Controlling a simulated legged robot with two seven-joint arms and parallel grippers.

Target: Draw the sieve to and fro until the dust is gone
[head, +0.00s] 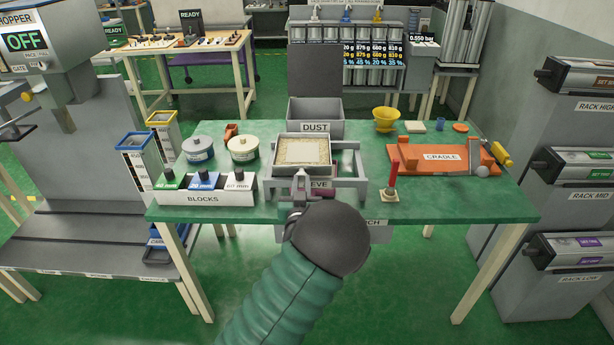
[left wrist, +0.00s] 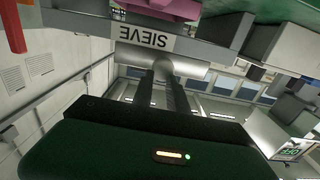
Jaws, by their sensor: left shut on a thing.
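The sieve (head: 302,170) is a grey square tray with pale, beige material (head: 303,150) lying inside it. It sits in a grey frame (head: 361,184) on the green table, with a SIEVE label at the front. My left gripper (head: 298,190) reaches the front of the sieve and is shut on its handle. In the left wrist view, my left gripper's fingers (left wrist: 166,78) close on a pale round handle (left wrist: 190,68) by the SIEVE label (left wrist: 149,37). The wrist partly hides the handle in the head view. My right gripper is in neither view.
A grey DUST bin (head: 315,128) stands behind the sieve. Labelled blocks (head: 205,197) and two lidded jars stand left. A red upright peg (head: 393,177) stands close on the right, with an orange cradle (head: 440,168) beyond. A yellow funnel (head: 386,115) is at the back.

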